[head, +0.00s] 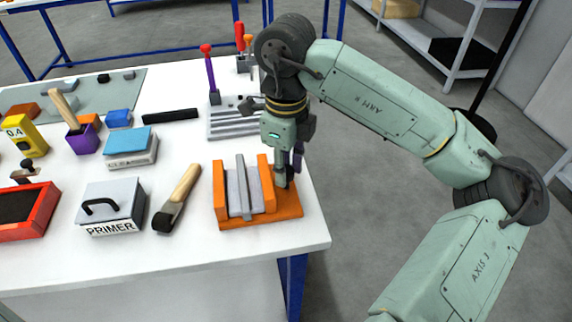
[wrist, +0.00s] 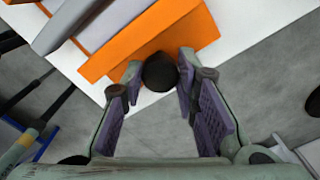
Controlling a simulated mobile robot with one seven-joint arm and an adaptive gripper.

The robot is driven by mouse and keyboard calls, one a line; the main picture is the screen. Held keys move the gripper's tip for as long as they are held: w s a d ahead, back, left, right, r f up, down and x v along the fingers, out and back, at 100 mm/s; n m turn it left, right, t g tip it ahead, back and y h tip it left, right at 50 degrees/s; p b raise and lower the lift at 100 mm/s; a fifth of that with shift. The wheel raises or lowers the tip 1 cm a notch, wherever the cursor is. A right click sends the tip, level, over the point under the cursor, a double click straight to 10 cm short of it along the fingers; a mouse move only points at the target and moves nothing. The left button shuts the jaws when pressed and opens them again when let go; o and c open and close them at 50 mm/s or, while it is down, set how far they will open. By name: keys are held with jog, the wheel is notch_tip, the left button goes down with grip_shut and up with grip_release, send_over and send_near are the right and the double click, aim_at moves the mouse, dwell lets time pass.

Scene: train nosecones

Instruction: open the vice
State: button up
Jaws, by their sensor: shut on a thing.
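The orange vice (head: 264,219) stands at the right front corner of the white table. A grey upright plate (head: 238,190) sits between its orange jaws. My gripper (head: 286,172) points down at the right end of the vice, by its outer jaw. In the wrist view, my gripper (wrist: 160,75) has its two purple-padded fingers on either side of a black round knob (wrist: 159,73) at the vice's end, and is shut on it. The orange vice body (wrist: 155,38) lies just beyond the knob. The shaft behind the knob is hidden.
Left of the vice lie a wooden-handled brush (head: 178,197) and a grey PRIMER box (head: 112,207). Behind it are a grey slotted plate (head: 232,122) and upright red-topped and purple-handled tools. The table's right edge (head: 318,205) is close to the vice.

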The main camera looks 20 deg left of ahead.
grip_shut()
jog(key=shift+b, duration=0.4)
jog(key=shift+f+n+b, duration=0.2)
jog(key=shift+n+b, duration=0.55)
jog(key=shift+n, duration=0.05)
jog(key=shift+n+b, duration=0.7)
jog(key=shift+b, duration=0.15)
jog(key=n+b, duration=0.1)
jog(key=n, duration=0.1)
jog(key=n+b, duration=0.2)
jog(key=n, duration=0.1)
jog(key=shift+r+n, duration=0.25)
jog(key=shift+n, duration=0.05)
